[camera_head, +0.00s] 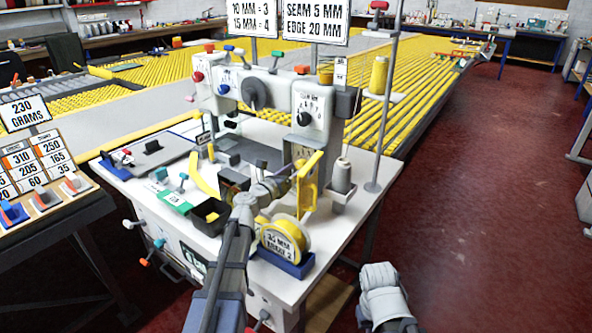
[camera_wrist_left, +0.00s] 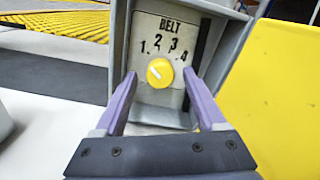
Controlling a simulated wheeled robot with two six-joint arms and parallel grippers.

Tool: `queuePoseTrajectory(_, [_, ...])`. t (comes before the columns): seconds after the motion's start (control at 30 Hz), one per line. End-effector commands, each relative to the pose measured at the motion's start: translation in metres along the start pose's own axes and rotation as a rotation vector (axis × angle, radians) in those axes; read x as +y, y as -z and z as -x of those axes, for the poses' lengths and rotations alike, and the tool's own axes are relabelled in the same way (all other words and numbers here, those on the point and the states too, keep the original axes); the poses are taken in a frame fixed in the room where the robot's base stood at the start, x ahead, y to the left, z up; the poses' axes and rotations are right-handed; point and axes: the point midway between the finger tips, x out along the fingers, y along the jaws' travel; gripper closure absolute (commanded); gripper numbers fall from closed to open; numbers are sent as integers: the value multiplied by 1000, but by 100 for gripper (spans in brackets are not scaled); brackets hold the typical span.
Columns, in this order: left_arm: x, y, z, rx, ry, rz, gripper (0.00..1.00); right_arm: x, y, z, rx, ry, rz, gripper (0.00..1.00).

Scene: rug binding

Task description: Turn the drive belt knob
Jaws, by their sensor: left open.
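The drive belt knob (camera_wrist_left: 160,72) is a round yellow knob on a pale plate marked BELT with the numbers 1 to 4 (camera_wrist_left: 168,42). Its white mark points to the upper left, towards the 1. My left gripper (camera_wrist_left: 160,78) is open, with one purple finger on each side of the knob; I cannot tell whether either touches it. In the head view my left gripper (camera_head: 283,178) is at the front of the white sewing machine (camera_head: 312,108), and the knob is hidden there.
A yellow upright plate (camera_head: 311,182) stands close beside the left gripper. A yellow tape roll (camera_head: 283,238) in a blue holder and a black bin (camera_head: 211,216) are in front on the white table (camera_head: 150,205). The red floor on the right is clear.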

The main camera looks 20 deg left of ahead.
Motion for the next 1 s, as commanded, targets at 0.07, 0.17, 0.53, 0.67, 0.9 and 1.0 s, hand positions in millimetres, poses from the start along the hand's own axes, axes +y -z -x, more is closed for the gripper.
queuePoseTrajectory(0.07, [0, 0, -1, 0, 0, 0, 27, 0, 0, 0, 0, 0, 0, 100])
queuePoseTrajectory(0.17, [0, 0, -1, 0, 0, 0, 27, 0, 0, 0, 0, 0, 0, 100])
queuePoseTrajectory(0.53, [0, 0, 0, 0, 0, 0, 63, 0, 0, 0, 0, 0, 0, 100])
queuePoseTrajectory(0.67, [0, 0, 0, 0, 0, 0, 78, 0, 0, 0, 0, 0, 0, 100])
queuePoseTrajectory(0.9, [0, 0, 0, 0, 0, 0, 100, 0, 0, 0, 0, 0, 0, 100])
queuePoseTrajectory(1.0, [0, 0, 0, 0, 0, 0, 100, 0, 0, 0, 0, 0, 0, 100])
